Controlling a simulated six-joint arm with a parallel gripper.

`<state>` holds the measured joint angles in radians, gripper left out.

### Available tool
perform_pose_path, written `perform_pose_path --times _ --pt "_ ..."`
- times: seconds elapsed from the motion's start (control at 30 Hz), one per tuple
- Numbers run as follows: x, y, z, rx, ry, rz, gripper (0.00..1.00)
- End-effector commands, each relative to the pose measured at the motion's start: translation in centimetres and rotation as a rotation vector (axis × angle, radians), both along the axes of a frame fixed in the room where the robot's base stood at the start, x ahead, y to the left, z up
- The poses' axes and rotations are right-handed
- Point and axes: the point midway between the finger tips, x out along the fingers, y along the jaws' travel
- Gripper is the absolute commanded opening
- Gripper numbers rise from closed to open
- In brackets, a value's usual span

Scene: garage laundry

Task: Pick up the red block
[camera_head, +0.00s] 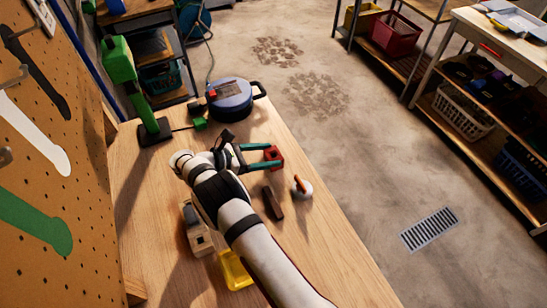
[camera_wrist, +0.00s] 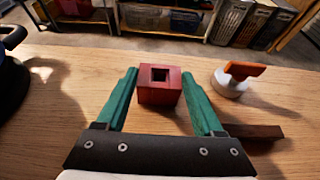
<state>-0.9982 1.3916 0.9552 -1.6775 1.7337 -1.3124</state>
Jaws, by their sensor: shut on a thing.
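The red block (camera_head: 273,153), a small cube with a square hole in its top, is at the tips of my gripper (camera_head: 262,156) above the wooden workbench. In the wrist view the red block (camera_wrist: 159,92) sits between the two green fingers of my gripper (camera_wrist: 159,85). The fingers are shut on its left and right sides near their tips. The block looks upright. I cannot tell whether its underside touches the bench.
A white round item with an orange handle (camera_head: 302,187) and a dark brown bar (camera_head: 272,203) lie close by. A wooden block (camera_head: 199,238) and yellow tray (camera_head: 234,271) lie beside my arm. The bench's right side is clear.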

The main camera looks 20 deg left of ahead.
Motion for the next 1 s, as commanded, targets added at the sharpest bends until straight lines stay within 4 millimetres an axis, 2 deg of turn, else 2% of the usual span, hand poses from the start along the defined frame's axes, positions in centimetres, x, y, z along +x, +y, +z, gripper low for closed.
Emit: perform_pose_path --times 0.3,0.43,0.53,0.9,1.0 --pt "0.0 0.0 0.4 0.0 0.0 0.0 0.14" --pt "0.0 0.0 2.1 0.002 0.0 0.001 0.14" --pt "0.0 0.1 4.3 0.003 -0.002 0.001 0.14" --pt "0.5 -8.8 9.4 0.001 0.0 -0.001 0.14" --pt "0.6 -10.4 10.4 0.001 -0.001 0.0 0.14"
